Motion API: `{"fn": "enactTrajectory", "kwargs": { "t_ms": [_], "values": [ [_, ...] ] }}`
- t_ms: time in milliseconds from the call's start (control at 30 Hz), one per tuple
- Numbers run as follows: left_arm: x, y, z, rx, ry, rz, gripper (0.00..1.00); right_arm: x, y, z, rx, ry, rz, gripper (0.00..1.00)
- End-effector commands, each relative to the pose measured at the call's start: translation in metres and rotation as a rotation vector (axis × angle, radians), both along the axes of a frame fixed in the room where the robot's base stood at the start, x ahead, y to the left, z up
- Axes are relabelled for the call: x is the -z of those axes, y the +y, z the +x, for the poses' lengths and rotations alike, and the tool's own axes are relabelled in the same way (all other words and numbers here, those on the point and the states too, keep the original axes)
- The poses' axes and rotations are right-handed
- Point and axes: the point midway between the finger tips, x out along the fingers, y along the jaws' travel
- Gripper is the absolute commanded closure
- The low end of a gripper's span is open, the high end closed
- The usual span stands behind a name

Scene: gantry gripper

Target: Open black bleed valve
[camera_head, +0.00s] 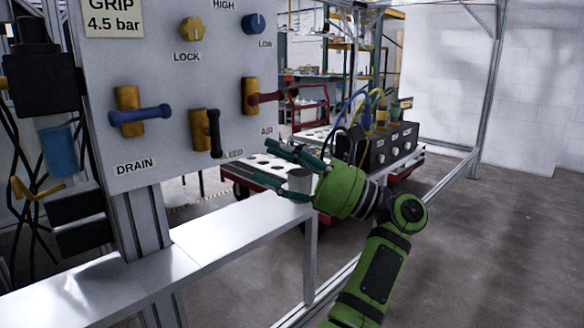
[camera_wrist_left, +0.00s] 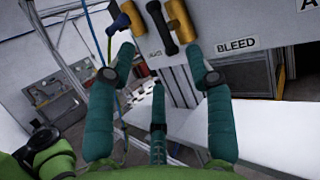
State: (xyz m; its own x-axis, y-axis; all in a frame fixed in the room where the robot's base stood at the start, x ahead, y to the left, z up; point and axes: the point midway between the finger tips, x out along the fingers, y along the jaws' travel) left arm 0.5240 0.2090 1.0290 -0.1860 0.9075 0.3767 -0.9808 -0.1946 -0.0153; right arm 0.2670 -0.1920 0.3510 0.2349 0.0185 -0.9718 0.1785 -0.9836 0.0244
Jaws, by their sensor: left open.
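The black bleed valve has a brass body (camera_head: 200,128) and a black handle (camera_head: 214,134) that hangs roughly vertical on the grey panel. In the wrist view the black handle (camera_wrist_left: 161,30) and brass body (camera_wrist_left: 183,20) show at the top, left of the BLEED label (camera_wrist_left: 236,46). My left gripper (camera_head: 260,158) has teal fingers, is open and empty, and is to the lower right of the valve in the head view. In the wrist view its fingers (camera_wrist_left: 160,52) are spread, with the handle beyond the tips, apart from them. My right gripper is not in view.
The blue-handled drain valve (camera_head: 140,114) is left of the bleed valve, and the red-handled air valve (camera_head: 264,98) is to its upper right. A metal ledge (camera_head: 205,250) runs below the panel. A grey cup-like cylinder (camera_head: 300,181) shows beside my gripper. A cart stands behind.

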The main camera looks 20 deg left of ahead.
Motion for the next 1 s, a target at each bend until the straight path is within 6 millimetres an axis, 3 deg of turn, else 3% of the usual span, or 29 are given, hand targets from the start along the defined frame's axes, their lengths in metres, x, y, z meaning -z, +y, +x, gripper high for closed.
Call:
{"fn": "enactTrajectory", "kwargs": {
  "t_ms": [100, 300, 833, 1000],
  "values": [
    [0.005, -0.016, 0.004, 0.003, 0.001, 0.002, 0.47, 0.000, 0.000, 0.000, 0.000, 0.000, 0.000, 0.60],
    [0.011, -0.027, 0.006, 0.000, 0.000, 0.000, 0.47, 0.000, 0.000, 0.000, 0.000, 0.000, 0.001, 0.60],
    [0.013, -0.027, 0.007, 0.002, 0.011, 0.007, 0.47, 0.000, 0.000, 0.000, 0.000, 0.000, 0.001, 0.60],
    [0.026, -0.020, 0.032, 0.050, 0.173, 0.139, 0.47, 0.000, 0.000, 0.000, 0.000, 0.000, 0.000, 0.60]
  ]
}}
